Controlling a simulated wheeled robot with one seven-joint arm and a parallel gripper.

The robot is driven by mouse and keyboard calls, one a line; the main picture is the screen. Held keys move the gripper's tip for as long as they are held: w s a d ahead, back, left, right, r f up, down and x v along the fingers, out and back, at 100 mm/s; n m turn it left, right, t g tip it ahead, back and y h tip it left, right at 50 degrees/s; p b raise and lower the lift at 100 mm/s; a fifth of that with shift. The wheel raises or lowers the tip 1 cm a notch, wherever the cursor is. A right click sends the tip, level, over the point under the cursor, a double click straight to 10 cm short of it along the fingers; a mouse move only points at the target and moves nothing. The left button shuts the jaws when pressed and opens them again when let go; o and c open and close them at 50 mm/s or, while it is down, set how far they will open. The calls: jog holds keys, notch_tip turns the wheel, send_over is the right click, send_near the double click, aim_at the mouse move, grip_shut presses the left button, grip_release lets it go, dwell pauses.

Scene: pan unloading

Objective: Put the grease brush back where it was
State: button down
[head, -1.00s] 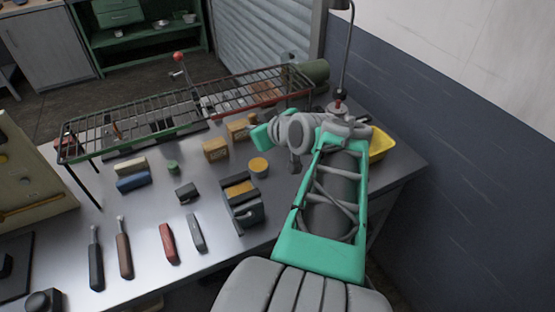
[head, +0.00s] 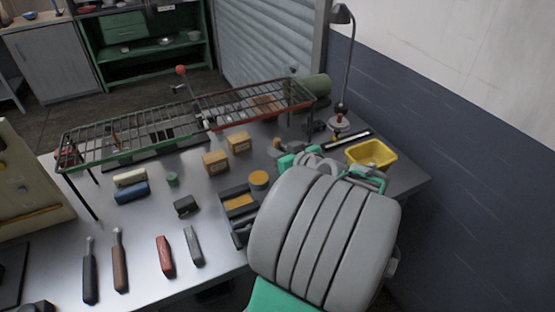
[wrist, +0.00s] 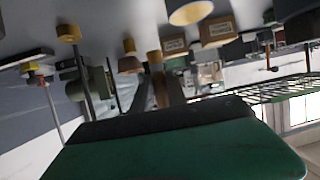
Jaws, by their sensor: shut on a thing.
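My gripper (wrist: 157,82) shows in the wrist view, with two dark fingers closed on a slim brown-tan piece that I take to be the grease brush (wrist: 159,88). Only a part of it shows between the fingers. In the head view my arm covers most of the gripper, and the brush cannot be made out for certain. The gripper is over the right part of the table, left of the yellow tray (head: 369,155) and right of the round tan tin (head: 259,179). Which spot the brush came from cannot be told.
A wire grill rack (head: 255,98) stands along the back. Two tan boxes (head: 215,162) stand before it. A lamp (head: 341,60) rises behind the yellow tray. A dark caddy (head: 240,205) sits near my arm. Several handled tools, including a red one (head: 165,257), lie at the front left.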

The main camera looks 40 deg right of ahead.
jog(key=f, duration=0.1)
jog(key=w+d+f, duration=0.1)
jog(key=w+f, duration=0.1)
jog(key=shift+w+d+f, duration=0.1)
jog(key=shift+d, duration=0.2)
notch_tip(320, 180, down, 3)
jog(key=shift+r+p, duration=0.2)
jog(key=shift+p, duration=0.25)
jog(key=shift+f, duration=0.4)
jog(key=c, duration=1.3)
grip_release()
jog(key=shift+r, duration=0.1)
jog(key=shift+r, duration=0.25)
jog(key=b+v, duration=0.1)
jog(key=v, duration=0.9)
jog(key=shift+s, duration=0.45)
jog(key=shift+s+a+r, duration=0.15)
jog(key=shift+s+r, duration=0.1)
jog(key=shift+s, duration=0.2)
